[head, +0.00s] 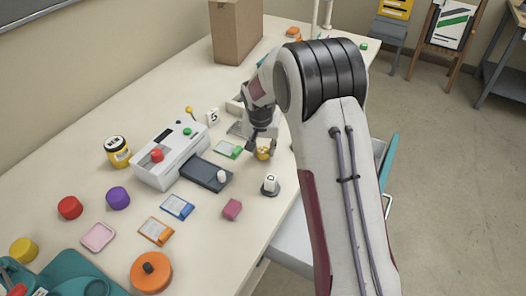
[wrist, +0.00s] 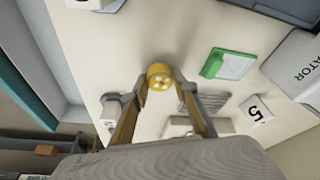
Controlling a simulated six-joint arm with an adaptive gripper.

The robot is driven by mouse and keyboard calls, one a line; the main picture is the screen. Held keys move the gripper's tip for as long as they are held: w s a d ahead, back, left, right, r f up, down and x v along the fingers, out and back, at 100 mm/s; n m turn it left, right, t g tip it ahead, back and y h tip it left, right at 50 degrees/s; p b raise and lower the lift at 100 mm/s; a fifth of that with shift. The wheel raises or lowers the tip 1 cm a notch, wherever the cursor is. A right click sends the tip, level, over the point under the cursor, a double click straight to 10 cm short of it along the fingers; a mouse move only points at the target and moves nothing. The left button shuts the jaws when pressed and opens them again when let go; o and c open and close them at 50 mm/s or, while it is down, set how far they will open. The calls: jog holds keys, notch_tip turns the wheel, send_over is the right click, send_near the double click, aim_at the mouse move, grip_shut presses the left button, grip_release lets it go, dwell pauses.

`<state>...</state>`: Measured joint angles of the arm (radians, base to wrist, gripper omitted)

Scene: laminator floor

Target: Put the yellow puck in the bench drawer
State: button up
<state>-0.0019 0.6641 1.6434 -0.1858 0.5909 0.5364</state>
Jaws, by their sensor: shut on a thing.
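The yellow puck (head: 263,153), round with pale spots on its face, is between the fingers of my gripper (head: 263,146) near the right edge of the bench. In the wrist view the gripper (wrist: 162,84) is shut on the puck (wrist: 159,70), one finger on each side. I cannot tell whether the puck touches the bench top. The bench drawer (head: 391,160) stands open at the right of the bench, with a teal front; my arm hides much of it. In the wrist view its teal front (wrist: 25,85) and grey inside show at left.
The laminator (head: 168,155) stands further left. Another yellow round piece (head: 23,250) sits at far left.

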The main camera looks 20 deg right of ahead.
notch_tip(320, 180, up, 9)
dwell(0.5)
dwell(0.5)
notch_tip(320, 180, up, 4)
send_over(263, 151)
jog(key=s+d, duration=0.6)
jog(key=s, duration=0.4)
jog(key=s+d, duration=0.7)
jog(key=s, duration=0.3)
notch_tip(263, 151, down, 22)
jog(key=shift+a+r+n, duration=0.2)
jog(key=shift+n, duration=0.1)
dwell(0.4)
jog(key=shift+f, duration=0.15)
jog(key=shift+f, duration=2.75)
jog(key=shift+f, duration=0.1)
